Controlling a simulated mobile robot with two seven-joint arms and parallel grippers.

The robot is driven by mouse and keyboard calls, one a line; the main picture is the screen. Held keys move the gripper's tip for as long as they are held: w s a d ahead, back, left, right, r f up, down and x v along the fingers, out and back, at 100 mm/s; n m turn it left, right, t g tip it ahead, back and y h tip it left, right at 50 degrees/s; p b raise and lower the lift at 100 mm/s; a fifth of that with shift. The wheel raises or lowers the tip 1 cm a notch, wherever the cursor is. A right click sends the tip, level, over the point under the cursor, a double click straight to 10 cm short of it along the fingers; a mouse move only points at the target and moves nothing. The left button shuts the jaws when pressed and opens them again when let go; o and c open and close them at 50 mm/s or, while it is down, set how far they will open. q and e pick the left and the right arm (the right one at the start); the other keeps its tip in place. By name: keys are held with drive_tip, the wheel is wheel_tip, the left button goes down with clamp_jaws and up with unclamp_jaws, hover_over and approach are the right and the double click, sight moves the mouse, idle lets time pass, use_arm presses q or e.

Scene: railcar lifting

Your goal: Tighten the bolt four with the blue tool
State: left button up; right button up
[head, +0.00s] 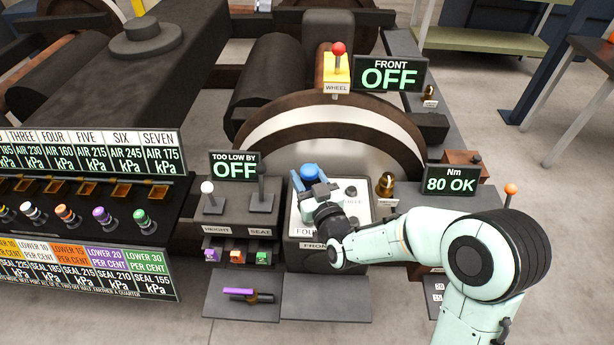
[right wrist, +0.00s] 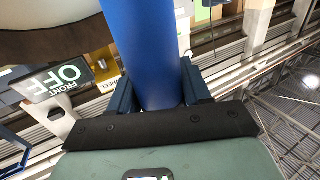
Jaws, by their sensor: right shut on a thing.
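The blue tool (head: 309,171) stands over the white bolt plate (head: 296,218) of the front unit, and its blue shaft (right wrist: 145,50) fills the middle of the right wrist view. My right gripper (head: 314,188) is shut on the blue tool, with a finger on each side of the shaft. The lower end of the tool is hidden, so I cannot tell whether it sits on a bolt. A label starting "FOU" shows at the plate's lower left, partly covered by my arm. The bolt by it is hidden. Other bolt heads (head: 351,191) show to the right. My left gripper is not in view.
The Nm display (head: 451,179) reads "80 OK". The "TOO LOW BY" display (head: 234,167) and the front display (head: 389,75) read OFF. A purple-handled tool (head: 239,291) lies on the lower left tray. Two levers (head: 208,189) stand left of the plate.

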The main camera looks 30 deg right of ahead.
sight(306, 164)
drive_tip(key=shift+f+b, duration=0.85)
drive_tip(key=shift+b, duration=0.35)
idle(0.9)
drive_tip(key=shift+f, duration=0.1)
drive_tip(key=shift+f+b, duration=0.9)
drive_tip(key=shift+f, duration=0.1)
idle(1.5)
drive_tip(key=shift+r, duration=0.1)
drive_tip(key=shift+r+p, duration=1.95)
drive_tip(key=shift+r, duration=1.9)
